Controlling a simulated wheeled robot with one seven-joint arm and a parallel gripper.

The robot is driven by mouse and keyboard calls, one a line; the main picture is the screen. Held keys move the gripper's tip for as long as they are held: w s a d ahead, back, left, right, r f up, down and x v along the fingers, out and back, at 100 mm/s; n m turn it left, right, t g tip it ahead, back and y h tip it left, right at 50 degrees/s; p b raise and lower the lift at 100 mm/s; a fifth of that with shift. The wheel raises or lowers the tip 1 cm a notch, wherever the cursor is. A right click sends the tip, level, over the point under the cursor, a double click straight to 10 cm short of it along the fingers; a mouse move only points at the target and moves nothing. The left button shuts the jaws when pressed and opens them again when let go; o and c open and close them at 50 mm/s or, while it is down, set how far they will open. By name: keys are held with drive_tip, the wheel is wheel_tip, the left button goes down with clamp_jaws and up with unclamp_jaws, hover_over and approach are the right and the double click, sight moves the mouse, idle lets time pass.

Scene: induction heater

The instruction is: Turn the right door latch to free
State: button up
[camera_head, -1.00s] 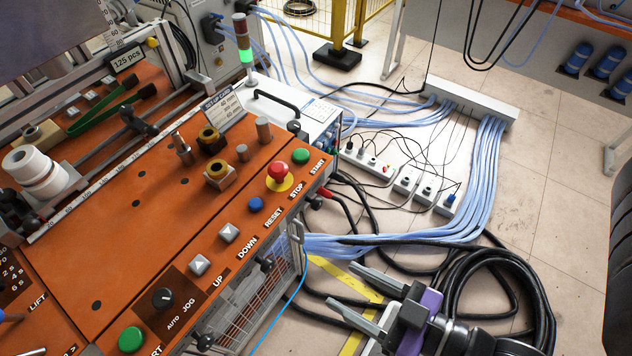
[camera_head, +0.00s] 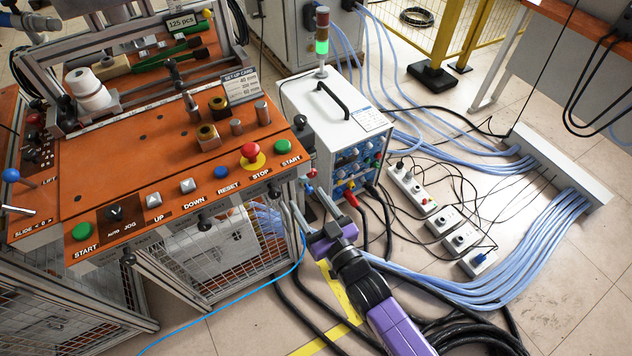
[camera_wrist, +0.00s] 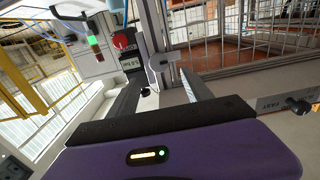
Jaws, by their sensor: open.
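My gripper (camera_head: 309,208) is open and empty in the head view, its fingers pointing at the front right corner of the orange-topped machine, just below the tabletop. In the wrist view its two fingers (camera_wrist: 160,82) reach forward on either side of a pale grey bracket-like piece (camera_wrist: 161,66) by a metal post; I cannot tell if they touch it. A dark knob with a metal stem (camera_wrist: 299,105) stands at the right beside a plate marked FAST. In the head view a dark knob (camera_head: 274,190) sits under the tabletop's right front edge. Which part is the right door latch is unclear.
The machine's mesh door (camera_head: 265,240) hangs below the tabletop, left of my gripper. A white power unit (camera_head: 335,125) stands behind it. Black and blue cables (camera_head: 440,285) and power strips (camera_head: 440,215) lie on the floor to the right.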

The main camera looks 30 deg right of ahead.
drive_tip(key=w, duration=0.8)
drive_tip(key=shift+d, duration=0.1)
clamp_jaws()
